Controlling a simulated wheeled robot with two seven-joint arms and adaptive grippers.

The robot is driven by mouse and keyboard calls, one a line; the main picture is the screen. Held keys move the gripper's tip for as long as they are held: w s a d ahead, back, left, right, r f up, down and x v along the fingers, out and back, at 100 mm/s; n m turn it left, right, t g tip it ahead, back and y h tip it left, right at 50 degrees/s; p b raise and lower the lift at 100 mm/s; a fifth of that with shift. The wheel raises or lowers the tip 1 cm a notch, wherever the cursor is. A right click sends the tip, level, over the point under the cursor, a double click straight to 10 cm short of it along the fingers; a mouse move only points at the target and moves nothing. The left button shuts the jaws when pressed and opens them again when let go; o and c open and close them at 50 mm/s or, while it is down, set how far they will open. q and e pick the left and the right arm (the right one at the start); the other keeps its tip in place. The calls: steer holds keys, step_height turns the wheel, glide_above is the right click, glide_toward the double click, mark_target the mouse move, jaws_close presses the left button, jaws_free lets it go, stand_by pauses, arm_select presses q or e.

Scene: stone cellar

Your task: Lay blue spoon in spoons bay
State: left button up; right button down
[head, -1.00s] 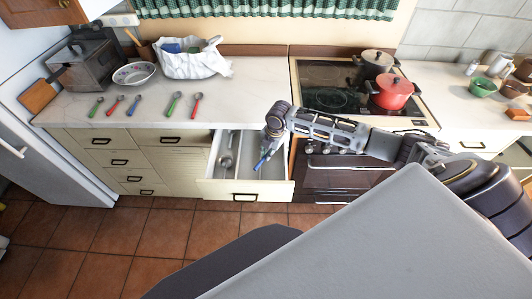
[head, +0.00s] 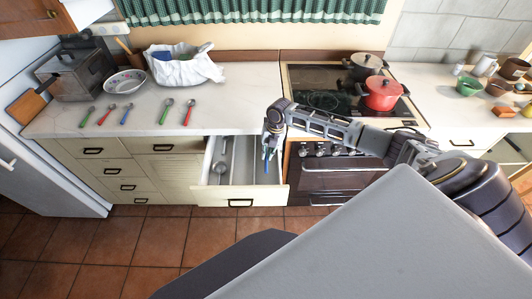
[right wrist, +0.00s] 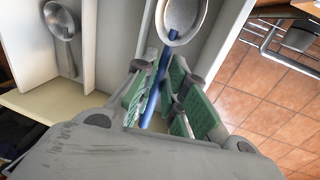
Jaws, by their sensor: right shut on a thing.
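My right gripper (head: 270,138) is shut on the blue spoon (head: 266,157), over the right part of the open drawer (head: 240,196). In the right wrist view, green finger pads (right wrist: 170,98) flank the blue handle (right wrist: 155,88), and the spoon's grey bowl (right wrist: 183,16) points to the top of the picture. The drawer has lengthwise dividers. A steel spoon (right wrist: 62,32) lies in a bay to the left and also shows in the head view (head: 222,165). I cannot tell whether the held spoon touches the drawer. My left gripper is not in view.
Several coloured spoons lie on the counter, including another blue one (head: 127,114). A patterned bowl (head: 125,81) and white bag (head: 183,66) stand behind. A red pot (head: 381,95) sits on the hob, right of the drawer. The oven front (head: 335,175) adjoins the drawer.

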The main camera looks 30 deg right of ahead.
mark_target(267, 159)
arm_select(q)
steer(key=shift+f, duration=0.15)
arm_select(e)
steer(key=shift+f, duration=0.15)
steer(key=shift+f+b, duration=2.5)
steer(key=shift+f, duration=0.75)
steer(key=shift+f+b, duration=0.5)
steer(key=shift+f, duration=0.2)
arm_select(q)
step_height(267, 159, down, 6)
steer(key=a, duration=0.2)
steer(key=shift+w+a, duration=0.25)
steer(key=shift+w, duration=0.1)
arm_select(e)
steer(key=shift+f, duration=0.4)
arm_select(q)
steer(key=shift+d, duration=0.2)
arm_select(e)
steer(key=c, duration=1.1)
jaws_free()
steer(key=shift+o, duration=0.2)
steer(key=shift+d+r, duration=0.1)
steer(key=shift+r, duration=0.05)
